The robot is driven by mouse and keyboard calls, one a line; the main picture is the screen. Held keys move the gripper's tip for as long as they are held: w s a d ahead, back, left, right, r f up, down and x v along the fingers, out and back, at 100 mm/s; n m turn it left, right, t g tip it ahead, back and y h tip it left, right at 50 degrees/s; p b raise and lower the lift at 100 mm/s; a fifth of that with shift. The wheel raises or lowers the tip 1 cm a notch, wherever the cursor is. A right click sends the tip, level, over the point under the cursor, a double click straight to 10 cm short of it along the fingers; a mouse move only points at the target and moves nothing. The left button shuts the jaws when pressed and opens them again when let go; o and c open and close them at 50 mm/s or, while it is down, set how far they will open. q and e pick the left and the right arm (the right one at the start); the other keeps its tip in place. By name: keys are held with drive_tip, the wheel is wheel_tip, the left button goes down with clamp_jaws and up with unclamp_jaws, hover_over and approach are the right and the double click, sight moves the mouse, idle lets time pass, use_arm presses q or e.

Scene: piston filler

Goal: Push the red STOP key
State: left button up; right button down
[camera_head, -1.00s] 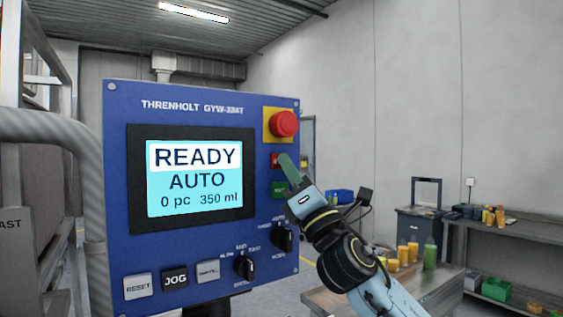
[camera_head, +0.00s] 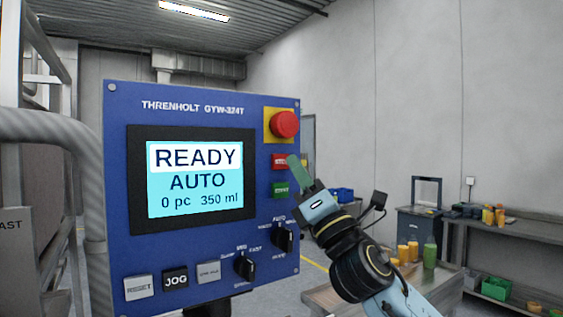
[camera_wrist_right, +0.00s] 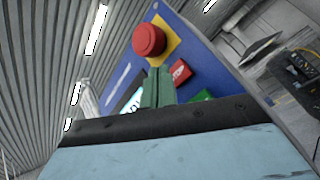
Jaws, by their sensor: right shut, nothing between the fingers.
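The red STOP key (camera_head: 279,161) is a small rectangular key on the blue control panel (camera_head: 190,115). It sits below the red mushroom button (camera_head: 284,124) and above the green key (camera_head: 280,189). My right gripper (camera_head: 293,160) is shut and empty, its green fingertips just right of the red key and apart from it as far as I can tell. In the right wrist view the green fingers (camera_wrist_right: 157,88) point up toward the panel, with the red key (camera_wrist_right: 180,72) to their right and the mushroom button (camera_wrist_right: 149,40) beyond. The left gripper is out of view.
The screen (camera_head: 195,180) reads READY, AUTO, 0 pc, 350 ml. Two black knobs (camera_head: 245,267) and several keys line the panel's lower part. A table with orange and green bottles (camera_head: 429,252) stands at the right. A grey pipe (camera_head: 50,130) is at the left.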

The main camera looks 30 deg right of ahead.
drive_tip(key=s, duration=0.4)
drive_tip(key=shift+d, duration=0.15)
idle(0.8)
